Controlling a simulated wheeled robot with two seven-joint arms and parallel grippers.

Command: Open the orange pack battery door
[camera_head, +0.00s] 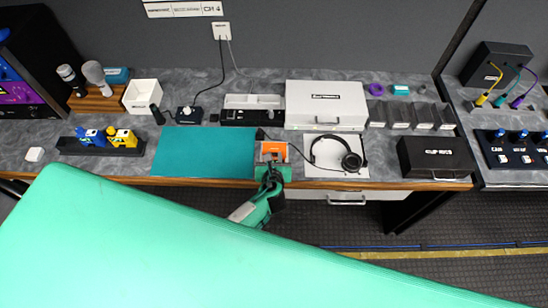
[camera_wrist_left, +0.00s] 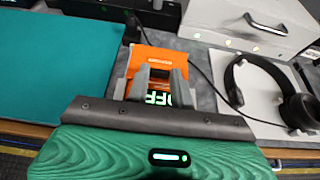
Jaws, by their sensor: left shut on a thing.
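The orange pack (camera_head: 273,147) stands at the front edge of the counter, right of the teal mat. It also shows in the left wrist view (camera_wrist_left: 153,60), with pale lettering low on it between the fingers. My left gripper (camera_head: 270,170) reaches the pack from the front edge. In the left wrist view its two grey fingers (camera_wrist_left: 160,84) are close together, shut on part of the pack. The fingers hide much of the pack's near side, so I cannot make out the battery door's outline or how far it is open. My right gripper is not in view.
The teal mat (camera_head: 203,152) lies left of the pack. Headphones (camera_head: 337,152) lie on a white sheet close on the right. A white case (camera_head: 326,104) and a black device (camera_head: 251,116) stand behind. A black case (camera_head: 435,157) is farther right. A thin cable runs beside the pack.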

